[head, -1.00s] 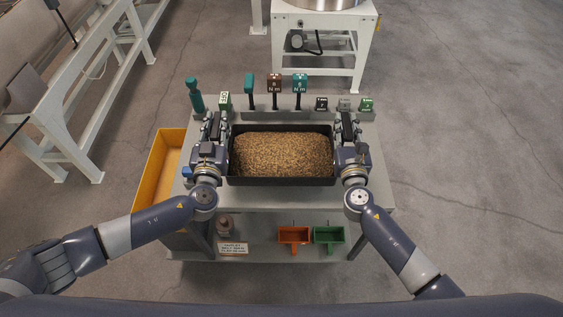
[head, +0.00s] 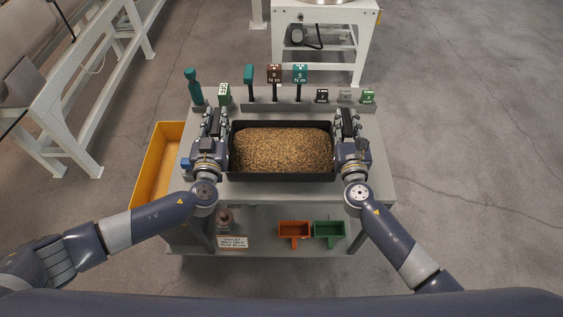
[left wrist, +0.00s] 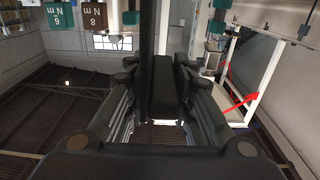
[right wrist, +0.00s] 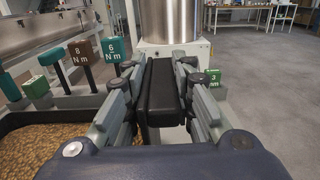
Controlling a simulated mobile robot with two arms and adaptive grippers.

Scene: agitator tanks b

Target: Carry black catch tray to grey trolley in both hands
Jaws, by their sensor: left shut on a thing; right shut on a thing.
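The black catch tray (head: 282,179) is filled with tan granules and looks level in the head view. It is over the top of a grey unit (head: 290,198) with a lower shelf, which may be the grey trolley. I cannot tell whether the tray rests on that top or hangs just above it. My left gripper (head: 215,124) is shut on the tray's left handle, and my right gripper (head: 349,125) on its right handle. The handle is the black bar between the fingers in the left wrist view (left wrist: 165,90) and right wrist view (right wrist: 160,92).
A yellow bin (head: 157,168) is left of the unit. An orange scoop (head: 293,229) and a green scoop (head: 328,230) sit below. Floor at right is clear.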

